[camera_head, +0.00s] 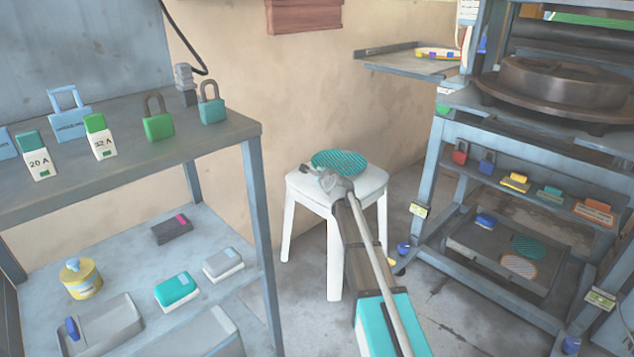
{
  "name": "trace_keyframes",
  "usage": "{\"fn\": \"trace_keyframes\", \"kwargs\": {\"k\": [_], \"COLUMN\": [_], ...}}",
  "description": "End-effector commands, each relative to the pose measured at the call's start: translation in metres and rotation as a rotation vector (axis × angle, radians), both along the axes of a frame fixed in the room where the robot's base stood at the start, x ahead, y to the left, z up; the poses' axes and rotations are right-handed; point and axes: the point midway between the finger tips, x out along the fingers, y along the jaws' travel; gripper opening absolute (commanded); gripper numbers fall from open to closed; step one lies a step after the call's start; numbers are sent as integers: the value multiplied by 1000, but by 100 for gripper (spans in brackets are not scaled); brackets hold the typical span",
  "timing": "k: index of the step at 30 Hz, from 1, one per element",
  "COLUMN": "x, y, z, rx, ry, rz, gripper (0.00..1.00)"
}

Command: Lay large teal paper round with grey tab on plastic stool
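A teal striped paper round (341,160) is over the back part of the white plastic stool (302,187). Its far edge shows beyond the seat's back edge; I cannot tell whether it rests on the seat or is a little above it. My gripper (325,178) is at the round's near left edge, over the seat. Its fingers are too small to show whether they are open or shut on the round. No grey tab is clearly visible; the gripper may cover it. The front of the seat is partly behind my arm.
A metal shelf unit (225,139) with padlocks and boxes stands left. At right is a press frame (436,160); its low shelf holds a smaller-looking teal round (528,247) and an orange striped round (519,266).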

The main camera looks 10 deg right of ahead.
Motion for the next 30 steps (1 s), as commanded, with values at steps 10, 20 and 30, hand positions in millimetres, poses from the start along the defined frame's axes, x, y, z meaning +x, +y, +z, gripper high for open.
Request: {"fn": "trace_keyframes", "kwargs": {"k": [10, 20, 30], "x": [5, 5, 5], "y": [0, 0, 0], "z": [-31, -36, -36], "rx": [0, 0, 0], "ry": [0, 0, 0], "rz": [0, 0, -1], "gripper": [0, 0, 39]}}
